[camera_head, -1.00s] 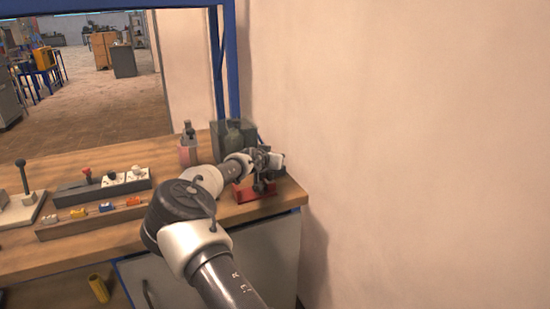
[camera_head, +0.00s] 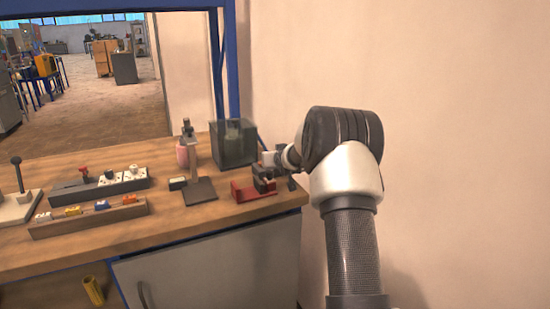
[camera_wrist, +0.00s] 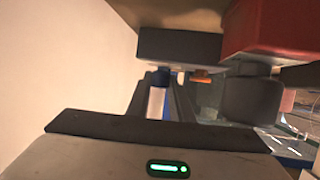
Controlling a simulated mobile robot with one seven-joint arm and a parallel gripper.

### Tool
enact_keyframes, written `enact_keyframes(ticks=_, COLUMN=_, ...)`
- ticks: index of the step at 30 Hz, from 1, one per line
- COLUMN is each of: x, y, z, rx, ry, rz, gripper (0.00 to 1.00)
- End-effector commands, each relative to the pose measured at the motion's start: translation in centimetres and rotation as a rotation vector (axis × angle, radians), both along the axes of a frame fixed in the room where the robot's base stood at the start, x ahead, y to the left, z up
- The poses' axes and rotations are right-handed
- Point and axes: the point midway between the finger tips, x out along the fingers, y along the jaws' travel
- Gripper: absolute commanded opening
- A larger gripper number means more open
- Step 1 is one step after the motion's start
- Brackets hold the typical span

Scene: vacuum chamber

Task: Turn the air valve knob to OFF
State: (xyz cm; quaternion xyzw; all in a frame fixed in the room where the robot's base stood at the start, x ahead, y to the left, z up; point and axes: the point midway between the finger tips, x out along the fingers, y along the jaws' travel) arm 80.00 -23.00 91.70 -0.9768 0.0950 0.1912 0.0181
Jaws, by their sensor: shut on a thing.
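My gripper (camera_head: 270,178) is at the red-based valve fixture (camera_head: 241,192) on the right end of the bench. It is shut on the fixture's knob, as far as I can tell, because the fingers and wrist hide most of it. In the wrist view the red body (camera_wrist: 272,28) is at upper right, with a dark block (camera_wrist: 180,46) beside it. A white and blue cylindrical part (camera_wrist: 157,100) shows near the fingers. I cannot read any ON or OFF marking.
A dark glass chamber (camera_head: 234,146) stands behind the fixture, and a grey stand (camera_head: 199,190) is to its left. Switch boxes (camera_head: 103,186) and a tray of small coloured parts (camera_head: 88,218) lie further left. A bare wall (camera_head: 430,120) closes the right side.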

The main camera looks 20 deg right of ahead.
Motion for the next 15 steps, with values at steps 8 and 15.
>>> enact_keyframes(ticks=8, x=-0.16, y=-0.37, z=0.56, rx=0.007, ry=0.007, rz=0.137, gripper=0.0)
enact_keyframes(ticks=15, x=-0.07, y=-0.14, z=0.16, rx=0.004, ry=0.006, rz=0.209, gripper=0.0)
